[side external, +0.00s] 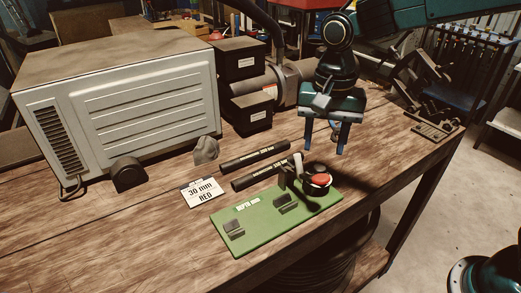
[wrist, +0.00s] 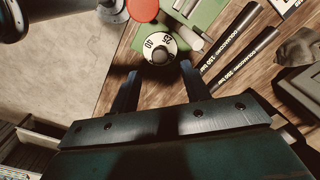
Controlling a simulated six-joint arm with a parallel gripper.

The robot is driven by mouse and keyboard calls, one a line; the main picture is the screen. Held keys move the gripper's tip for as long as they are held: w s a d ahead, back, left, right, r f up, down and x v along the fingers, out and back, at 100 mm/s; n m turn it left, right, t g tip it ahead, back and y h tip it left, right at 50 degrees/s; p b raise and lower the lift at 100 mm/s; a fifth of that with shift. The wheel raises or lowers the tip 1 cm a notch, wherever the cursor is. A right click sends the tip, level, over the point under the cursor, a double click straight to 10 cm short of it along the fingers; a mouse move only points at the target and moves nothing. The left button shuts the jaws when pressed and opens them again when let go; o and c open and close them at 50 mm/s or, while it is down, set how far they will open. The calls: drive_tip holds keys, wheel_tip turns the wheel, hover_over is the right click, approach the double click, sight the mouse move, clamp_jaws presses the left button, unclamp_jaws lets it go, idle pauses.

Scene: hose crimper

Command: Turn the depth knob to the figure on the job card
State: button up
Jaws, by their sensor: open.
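The job card (side external: 202,192) lies on the bench and reads "30 mm RED". The green plate (side external: 257,231) carries a "DEPTH mm" label and the crimper parts. The depth knob (wrist: 158,46) shows in the wrist view as a black hub in a white numbered ring; I cannot read its setting for sure. In the side view it is hard to tell apart from the dark parts around the red piece (side external: 320,181). My gripper (side external: 323,151) is open and empty, pointing down above the plate's far right end. In the wrist view its fingertips (wrist: 160,71) are just short of the knob.
Two black hoses (side external: 255,157) (side external: 259,178) lie beside the plate. A grey lump (side external: 206,149), dark boxes (side external: 240,60) and a large pale machine (side external: 145,95) stand behind. The bench (side external: 110,240) is clear at front left; its edge runs close to the plate.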

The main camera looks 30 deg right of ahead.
sight(320, 167)
drive_tip(key=shift+f, duration=2.8)
drive_tip(key=shift+c, duration=0.2)
drive_tip(key=c, duration=1)
